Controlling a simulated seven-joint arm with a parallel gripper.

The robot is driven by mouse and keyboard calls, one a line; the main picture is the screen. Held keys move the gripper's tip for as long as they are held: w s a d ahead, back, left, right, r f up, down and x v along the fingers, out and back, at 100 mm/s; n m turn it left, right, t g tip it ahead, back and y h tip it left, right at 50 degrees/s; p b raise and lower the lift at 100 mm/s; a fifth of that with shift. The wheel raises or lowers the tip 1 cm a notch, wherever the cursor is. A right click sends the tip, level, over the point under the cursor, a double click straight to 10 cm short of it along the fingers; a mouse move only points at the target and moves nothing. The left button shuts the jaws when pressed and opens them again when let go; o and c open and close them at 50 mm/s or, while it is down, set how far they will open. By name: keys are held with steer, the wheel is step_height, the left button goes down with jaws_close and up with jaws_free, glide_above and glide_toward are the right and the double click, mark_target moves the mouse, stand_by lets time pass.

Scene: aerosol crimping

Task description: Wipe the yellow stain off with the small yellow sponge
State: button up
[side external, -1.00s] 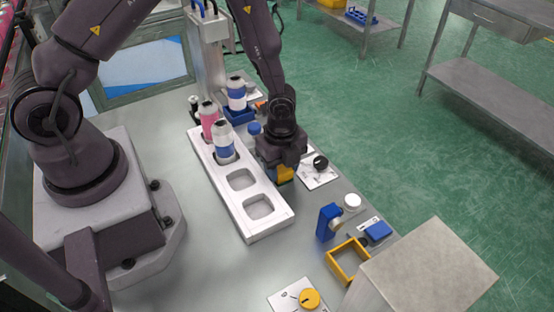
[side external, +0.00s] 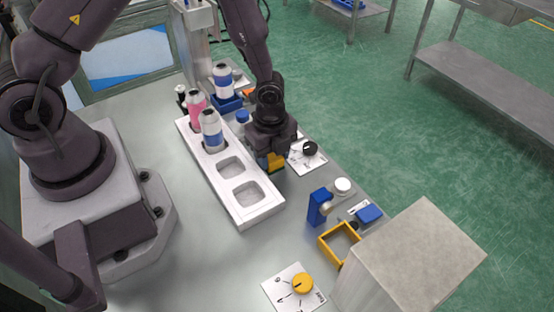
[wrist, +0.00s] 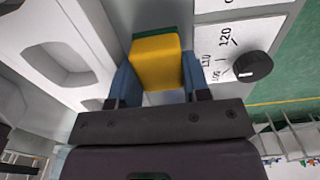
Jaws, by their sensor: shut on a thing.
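The small sponge is yellow with a green layer; it is seen in the side view (side external: 275,162) and large in the wrist view (wrist: 157,62). My gripper (side external: 271,160) is shut on it, with one blue finger on each side in the wrist view (wrist: 156,82). My gripper points down between the white tray and the black-knob dial. I cannot tell whether the sponge touches the table. I see no yellow stain in either view; my gripper and the sponge hide part of the table.
The white tray (side external: 263,211) holds pink and blue-banded cans and has empty pockets. A black dial knob (side external: 310,147) is close on the right. A blue stand (side external: 318,207), a yellow frame (side external: 325,247) and a grey box (side external: 415,250) stand nearer the camera.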

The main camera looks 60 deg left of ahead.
mark_target(278, 176)
steer(key=shift+a, duration=1.8)
steer(key=shift+d, duration=0.1)
steer(key=shift+s+d+f, duration=0.1)
steer(key=shift+d+f, duration=0.05)
steer(key=shift+d, duration=0.7)
steer(key=shift+d+f, duration=0.1)
steer(key=shift+d, duration=0.75)
steer(key=shift+c, duration=0.2)
steer(key=shift+s+d+r, duration=0.1)
steer(key=shift+d, duration=1.4)
steer(key=shift+a+r, duration=0.15)
steer(key=shift+r, duration=1)
steer(key=shift+a+r, duration=0.1)
steer(key=shift+r, duration=1.85)
